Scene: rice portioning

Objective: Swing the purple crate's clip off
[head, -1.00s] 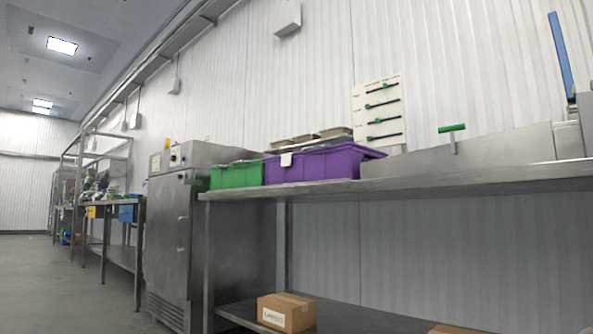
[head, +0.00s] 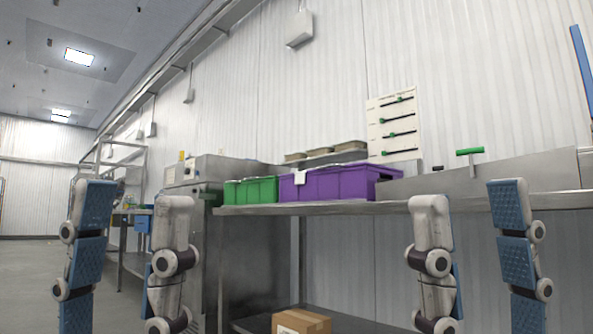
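The purple crate (head: 345,186) stands on the steel bench, close beside the green crate (head: 258,190). A small white piece, which looks like the clip (head: 299,178), sits at the rim on the crate's left front. It is too small to tell how it is fastened. My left gripper (head: 132,196) is open and empty at the lower left, its fingers pointing up. My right gripper (head: 468,194) is open and empty at the lower right, its fingers also pointing up. Both are in the foreground, well apart from the crate and clip.
The steel bench (head: 400,206) runs to the right, with a steel-sided part and a green handle (head: 470,151) on it. Metal trays (head: 322,154) stand behind the crates. A board with green-handled tools (head: 393,127) stands against the wall. A cardboard box (head: 301,321) lies below.

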